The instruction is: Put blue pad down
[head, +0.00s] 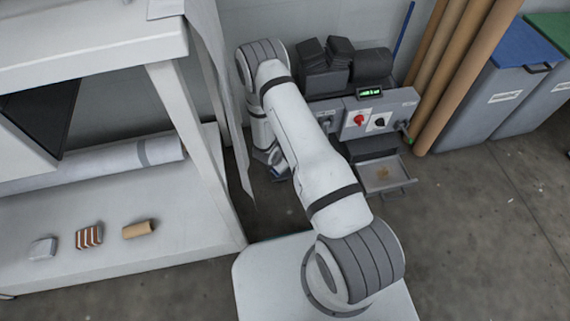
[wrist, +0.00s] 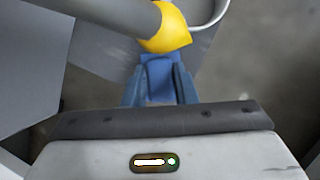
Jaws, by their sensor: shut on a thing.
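My gripper (wrist: 160,68) is shut on the blue pad (wrist: 158,82) in the wrist view. The pad shows as a small blue block between the two blue-grey fingers, and part of it is hidden by them. A yellow-tipped grey bar lies just past the fingertips; I cannot tell whether the pad touches it. In the head view my gripper (head: 277,168) is low, between the white bench and the press, and mostly hidden by my arm. The pad cannot be made out clearly there.
The press control panel (head: 372,117) has red and black knobs. Below it, an open metal tray (head: 384,175) sticks out. The white bench (head: 190,215) on the left holds a grey block (head: 42,248), a striped block (head: 89,236) and a tan roll (head: 138,230).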

